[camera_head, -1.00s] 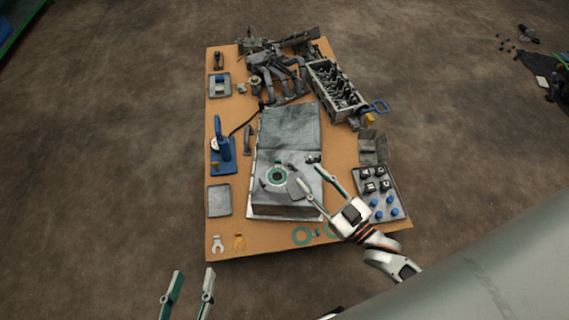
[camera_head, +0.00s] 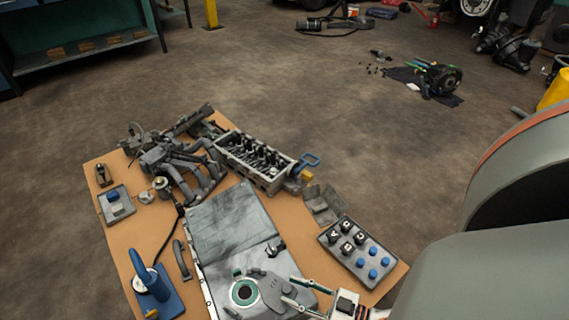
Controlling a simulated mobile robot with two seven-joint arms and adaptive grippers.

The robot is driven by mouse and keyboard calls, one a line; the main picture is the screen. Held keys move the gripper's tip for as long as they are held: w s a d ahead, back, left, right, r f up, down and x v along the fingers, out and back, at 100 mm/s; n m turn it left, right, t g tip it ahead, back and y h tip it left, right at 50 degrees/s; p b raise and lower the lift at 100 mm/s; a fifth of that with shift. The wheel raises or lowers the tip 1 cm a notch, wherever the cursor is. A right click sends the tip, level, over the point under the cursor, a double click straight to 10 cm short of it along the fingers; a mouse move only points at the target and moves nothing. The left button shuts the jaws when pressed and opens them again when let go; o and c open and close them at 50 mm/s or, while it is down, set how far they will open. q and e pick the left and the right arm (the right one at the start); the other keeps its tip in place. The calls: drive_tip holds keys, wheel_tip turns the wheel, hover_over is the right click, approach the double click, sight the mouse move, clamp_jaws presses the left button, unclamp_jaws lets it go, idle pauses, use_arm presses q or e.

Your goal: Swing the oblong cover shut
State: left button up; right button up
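A large grey metal housing (camera_head: 229,226) lies on the brown table. On its near part, a round opening with a green ring (camera_head: 243,292) is uncovered. A dark grey oblong plate, which looks like the cover (camera_head: 272,288), sits just right of the ring, turned aside. My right gripper (camera_head: 289,290) comes in from the lower right, its two fingers spread with a gap between them. Its fingertips are at the plate's right edge; I cannot tell if they touch it. My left gripper is out of view.
A tray with black and blue knobs (camera_head: 359,253) lies right of the housing. A blue clamp-like tool (camera_head: 148,283) stands on the left. A cylinder head (camera_head: 254,160) and manifold (camera_head: 180,167) fill the far end. Open floor surrounds the table.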

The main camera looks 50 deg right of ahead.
sight(276, 290)
drive_tip(key=shift+x, duration=1.35)
clamp_jaws()
